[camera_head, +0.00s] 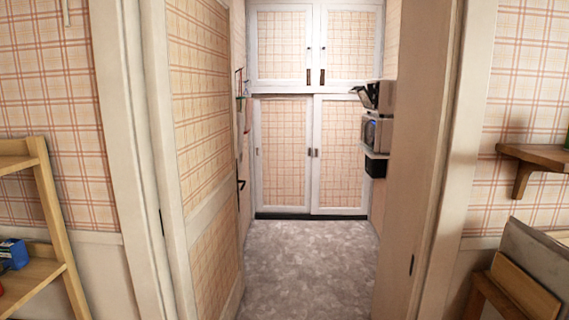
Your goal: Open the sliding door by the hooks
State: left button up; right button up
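At the far end of the passage a lower cupboard has two plaid panels in white frames, a left panel (284,150) and a right panel (341,150). They look like sliding doors and appear closed, meeting near the middle. Small recessed pulls (314,152) show where they meet. A white fitting with thin red and blue items (241,95) is on the left side, just before the cupboard; whether it has hooks is too small to tell. Neither of my grippers is in view.
A plaid door (200,110) stands open along the left, with a dark handle (240,184). Appliances (377,133) sit on the right. The grey floor (310,260) is clear. A wooden shelf unit (55,210) stands left; a wall shelf (535,155) and leaning boards (520,290) are right.

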aim_at(283, 129)
jog(key=i, duration=0.75)
jog(key=i+u, duration=0.1)
jog(key=i, duration=0.6)
jog(key=i+l, duration=0.15)
jog(key=i, duration=0.6)
jog(key=i+u, duration=0.1)
jog(key=i, duration=0.6)
jog(key=i+l, duration=0.2)
jog(key=i, duration=0.5)
jog(key=i+l+u, duration=0.1)
jog(key=i, duration=0.3)
jog(key=i+l, duration=0.25)
jog(key=i+l+u, duration=0.15)
jog(key=i, duration=0.35)
